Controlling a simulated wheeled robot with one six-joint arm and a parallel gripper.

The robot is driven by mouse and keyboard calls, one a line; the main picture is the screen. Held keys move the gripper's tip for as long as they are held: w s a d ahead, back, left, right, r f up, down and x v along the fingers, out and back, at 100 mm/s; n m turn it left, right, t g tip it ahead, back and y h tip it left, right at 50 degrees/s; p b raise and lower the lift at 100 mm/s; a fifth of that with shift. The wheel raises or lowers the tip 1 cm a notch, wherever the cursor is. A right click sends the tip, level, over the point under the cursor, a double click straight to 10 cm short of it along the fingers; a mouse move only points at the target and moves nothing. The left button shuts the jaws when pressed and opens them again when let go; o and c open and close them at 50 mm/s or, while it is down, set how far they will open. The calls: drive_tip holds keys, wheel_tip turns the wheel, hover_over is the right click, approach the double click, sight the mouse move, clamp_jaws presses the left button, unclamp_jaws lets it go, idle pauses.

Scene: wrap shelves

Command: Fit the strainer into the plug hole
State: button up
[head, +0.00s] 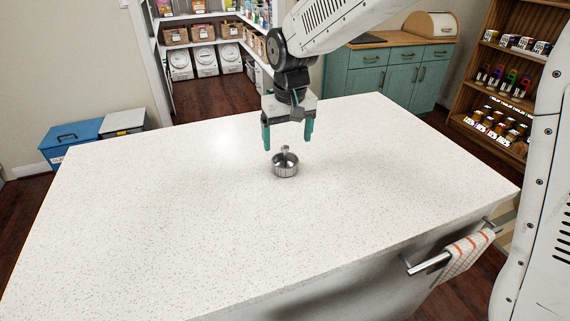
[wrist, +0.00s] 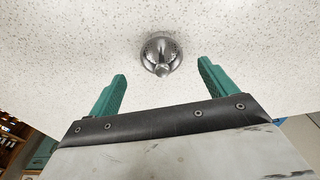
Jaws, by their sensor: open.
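The strainer (head: 285,168) is a small round metal cup with a knob standing up from its middle. It sits upright on the white speckled worktop, below my gripper (head: 288,137). In the wrist view the strainer (wrist: 161,55) lies beyond the fingertips, roughly midway between them. My gripper (wrist: 162,68) has two green fingers, spread apart and empty, and they do not touch the strainer. No plug hole or sink shows in either view.
The worktop (head: 200,220) is clear around the strainer. A towel (head: 466,254) hangs on a rail at the front right edge. Blue and grey bins (head: 72,143) stand beyond the left edge. A teal cabinet (head: 385,75) and shelves stand behind.

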sight(286, 151)
drive_tip(key=f, duration=0.3)
drive_tip(key=w+f, duration=0.1)
drive_tip(key=f, duration=0.3)
drive_tip(key=shift+w+a+f, duration=0.15)
drive_tip(key=shift+w+a, duration=0.05)
drive_tip(key=shift+c, duration=0.3)
drive_tip(key=c, duration=1.1)
drive_tip(key=shift+r, duration=0.6)
drive_tip(key=shift+s+d+r, duration=0.1)
drive_tip(key=shift+s+r, duration=0.15)
drive_tip(key=shift+r, duration=0.4)
drive_tip(key=shift+s+r, duration=0.25)
drive_tip(key=shift+r, duration=0.35)
drive_tip(key=s+d, duration=0.1)
drive_tip(key=s, duration=0.4)
drive_tip(key=s+d+r, duration=0.1)
drive_tip(key=s, duration=0.3)
drive_tip(key=s+d, duration=0.1)
drive_tip(key=s, duration=0.4)
drive_tip(key=shift+s+d+r, duration=0.15)
drive_tip(key=shift+s+d, duration=0.15)
drive_tip(key=shift+d, duration=0.05)
